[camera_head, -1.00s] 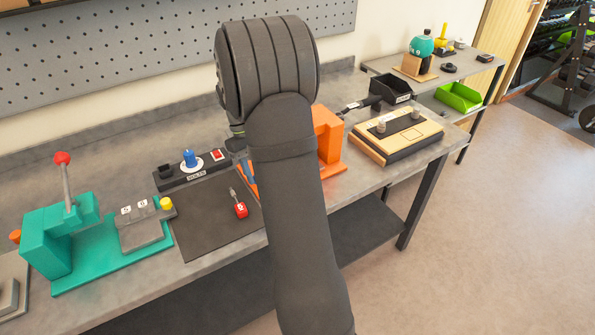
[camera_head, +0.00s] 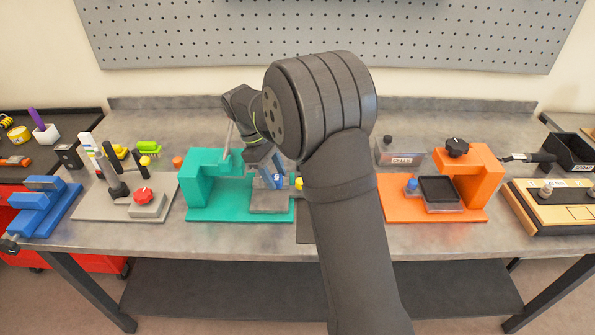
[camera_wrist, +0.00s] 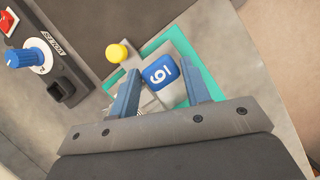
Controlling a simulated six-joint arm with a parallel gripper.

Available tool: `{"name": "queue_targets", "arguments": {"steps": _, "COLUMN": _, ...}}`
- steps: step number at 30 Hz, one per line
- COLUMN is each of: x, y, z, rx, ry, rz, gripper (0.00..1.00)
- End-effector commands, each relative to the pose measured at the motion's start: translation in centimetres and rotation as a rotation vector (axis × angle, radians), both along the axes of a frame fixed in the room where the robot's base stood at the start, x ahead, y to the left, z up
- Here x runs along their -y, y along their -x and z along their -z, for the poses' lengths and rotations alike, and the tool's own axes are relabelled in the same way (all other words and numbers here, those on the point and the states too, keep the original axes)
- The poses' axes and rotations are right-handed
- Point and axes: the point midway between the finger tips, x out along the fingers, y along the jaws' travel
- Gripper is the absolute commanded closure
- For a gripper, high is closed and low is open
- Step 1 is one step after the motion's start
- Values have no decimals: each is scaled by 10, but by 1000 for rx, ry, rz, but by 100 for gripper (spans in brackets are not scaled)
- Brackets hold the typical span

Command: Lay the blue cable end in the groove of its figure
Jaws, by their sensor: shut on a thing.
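My gripper (camera_wrist: 160,86) is shut on the blue cable end (camera_wrist: 160,74), a blue block with a white figure that reads as 6 or 9 from this angle. In the head view my gripper (camera_head: 272,180) is above the grey block (camera_head: 268,206) on the teal fixture (camera_head: 215,212). In the wrist view the cable end covers much of the grey block, so the grooves and their figures are hidden. I cannot tell whether the cable end touches the block. A yellow knob (camera_wrist: 118,52) is at the block's corner.
An orange fixture (camera_head: 478,195) stands to the right, with a black tray. A grey base with a red knob (camera_head: 144,196) and a blue vise (camera_head: 42,203) stand to the left. The wrist view shows a black box with a blue dial (camera_wrist: 28,58) near the fixture.

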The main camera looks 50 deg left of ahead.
Motion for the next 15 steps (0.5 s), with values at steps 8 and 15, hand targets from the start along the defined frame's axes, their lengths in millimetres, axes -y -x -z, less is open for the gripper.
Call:
{"name": "queue_targets", "arguments": {"steps": 8, "x": -2, "y": 2, "z": 0, "rx": 0, "ry": 0, "rz": -8, "gripper": 80}}
{"name": "queue_targets", "arguments": {"steps": 15, "x": -1, "y": 1, "z": 7, "rx": -1, "ry": 2, "rz": -23, "gripper": 80}}
